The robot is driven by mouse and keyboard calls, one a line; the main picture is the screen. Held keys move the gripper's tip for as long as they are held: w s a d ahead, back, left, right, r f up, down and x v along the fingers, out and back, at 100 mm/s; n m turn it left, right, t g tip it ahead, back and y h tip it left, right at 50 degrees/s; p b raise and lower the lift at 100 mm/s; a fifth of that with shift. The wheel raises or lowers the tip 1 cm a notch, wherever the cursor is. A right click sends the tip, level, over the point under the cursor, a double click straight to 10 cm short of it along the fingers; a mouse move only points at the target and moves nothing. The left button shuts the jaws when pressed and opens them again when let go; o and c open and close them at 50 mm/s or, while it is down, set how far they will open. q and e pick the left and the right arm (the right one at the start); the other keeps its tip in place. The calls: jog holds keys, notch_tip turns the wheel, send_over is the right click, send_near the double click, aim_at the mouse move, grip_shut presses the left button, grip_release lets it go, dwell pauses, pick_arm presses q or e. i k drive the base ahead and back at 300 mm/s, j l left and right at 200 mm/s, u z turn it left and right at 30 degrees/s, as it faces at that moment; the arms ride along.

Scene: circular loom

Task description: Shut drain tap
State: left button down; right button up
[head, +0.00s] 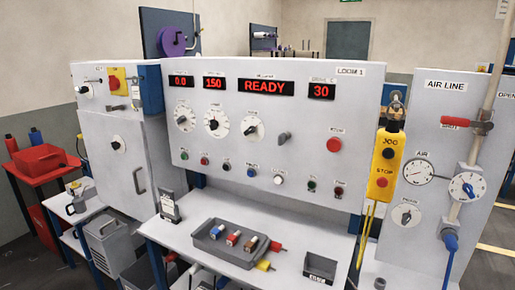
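The AIR LINE panel (440,105) stands at the right. A small round tap knob (406,215) is low on its left side, under a small label that seems to read DRAIN, though it is too blurred to be sure. A mark shows on the knob's face, but I cannot tell whether it stands open or shut. Neither of my grippers is in view.
Above the knob is the AIR gauge (418,172). To its right are a blue and white dial (466,187), a red-handled valve (468,124) and a blue fitting (450,243). A yellow JOG/STOP pendant (385,165) hangs left of the knob. A shelf (190,240) holds a grey tray (215,235).

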aim_at(407, 217)
jog(key=i+j, duration=0.25)
jog(key=i, duration=0.25)
jog(key=i+j, duration=0.25)
jog(key=i, duration=0.2)
